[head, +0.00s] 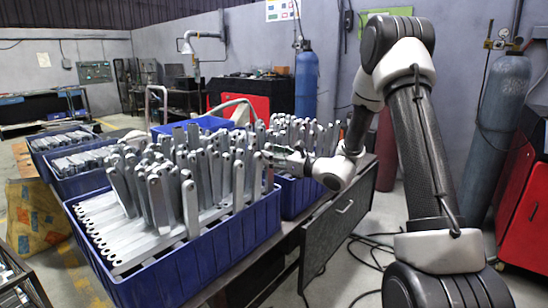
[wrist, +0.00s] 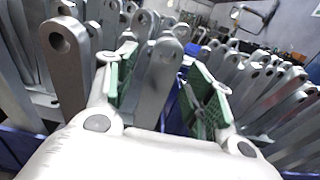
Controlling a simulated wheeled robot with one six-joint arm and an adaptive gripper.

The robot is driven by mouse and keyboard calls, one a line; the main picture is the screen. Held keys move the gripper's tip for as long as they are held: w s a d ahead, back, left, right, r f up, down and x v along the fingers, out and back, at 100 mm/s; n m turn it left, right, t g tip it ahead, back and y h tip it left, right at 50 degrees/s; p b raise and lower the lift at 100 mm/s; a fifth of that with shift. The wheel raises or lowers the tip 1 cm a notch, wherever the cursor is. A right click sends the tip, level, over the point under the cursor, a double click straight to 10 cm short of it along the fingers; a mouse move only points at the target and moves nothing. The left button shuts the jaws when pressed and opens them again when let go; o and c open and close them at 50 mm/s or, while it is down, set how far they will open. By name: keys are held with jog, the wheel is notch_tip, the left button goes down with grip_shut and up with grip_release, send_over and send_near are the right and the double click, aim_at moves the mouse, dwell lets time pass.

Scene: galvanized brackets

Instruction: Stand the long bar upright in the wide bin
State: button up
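The wide blue bin (head: 190,262) stands on the bench in the head view, packed with grey metal bars (head: 160,200), many upright or leaning and some lying flat. My gripper (head: 280,157) is at the bin's right side, near the tops of the bars. In the wrist view my gripper (wrist: 163,85) has its green finger pads apart. A grey bar (wrist: 158,80) with a rounded, holed end shows between them, nearer the left pad, with a gap to the right pad. I cannot tell whether it touches the left pad, or which bar is the long one.
A second blue bin (head: 300,195) with upright bars stands behind and right of the wide bin. Smaller blue bins (head: 85,182) with bars are at the left. A dark bar (wrist: 68,65) stands close left of my gripper in the wrist view. Cables lie on the floor at right.

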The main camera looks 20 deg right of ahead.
jog(key=v, duration=1.2)
dwell(0.5)
